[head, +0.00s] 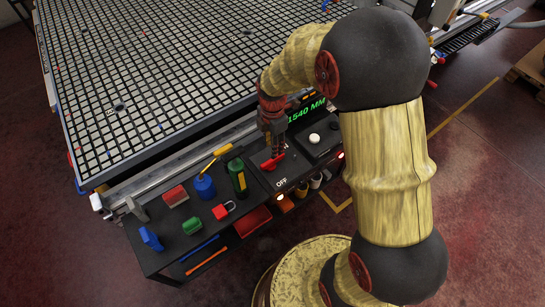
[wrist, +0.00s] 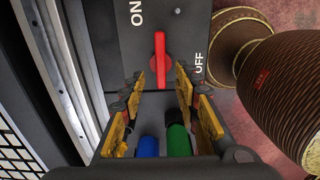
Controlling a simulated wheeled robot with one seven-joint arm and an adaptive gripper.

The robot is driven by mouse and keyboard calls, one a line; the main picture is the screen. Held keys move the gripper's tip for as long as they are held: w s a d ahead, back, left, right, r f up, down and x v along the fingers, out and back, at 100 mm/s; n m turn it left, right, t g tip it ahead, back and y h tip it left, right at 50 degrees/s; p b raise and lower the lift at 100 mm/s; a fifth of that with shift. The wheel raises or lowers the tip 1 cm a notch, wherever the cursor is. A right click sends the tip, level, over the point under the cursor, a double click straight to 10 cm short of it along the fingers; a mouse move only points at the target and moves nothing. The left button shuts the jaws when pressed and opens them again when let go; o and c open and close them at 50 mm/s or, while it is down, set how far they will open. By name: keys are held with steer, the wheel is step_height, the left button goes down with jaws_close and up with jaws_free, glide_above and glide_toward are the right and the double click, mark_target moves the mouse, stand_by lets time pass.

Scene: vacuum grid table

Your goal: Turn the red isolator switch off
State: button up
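The red isolator switch (wrist: 160,65) is a red bar handle on a dark panel with "ON" and "OFF" lettering. In the wrist view the bar runs nearly straight up and down, with "ON" to its upper left and "OFF" to its right. In the head view the red handle (head: 272,163) shows just below my gripper (head: 272,142), and "OFF" is below it. In the wrist view my gripper (wrist: 160,80) is open, with its yellow-padded fingers apart on either side of the handle's line. I cannot tell whether the fingertips touch the handle.
A black shelf (head: 180,254) left of the switch holds a blue jar (head: 205,187), a green-and-black bottle (head: 238,178), a red padlock (head: 223,209) and several small blocks. A white round button (head: 314,138) is right of the switch. The grid table (head: 150,70) lies behind.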

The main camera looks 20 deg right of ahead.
mark_target(273, 162)
step_height(273, 162, down, 8)
steer(key=b, duration=0.2)
steer(key=shift+r+b, duration=0.2)
steer(key=shift+b, duration=0.15)
steer(key=shift+c, duration=0.2)
steer(key=c, duration=0.7)
jaws_close()
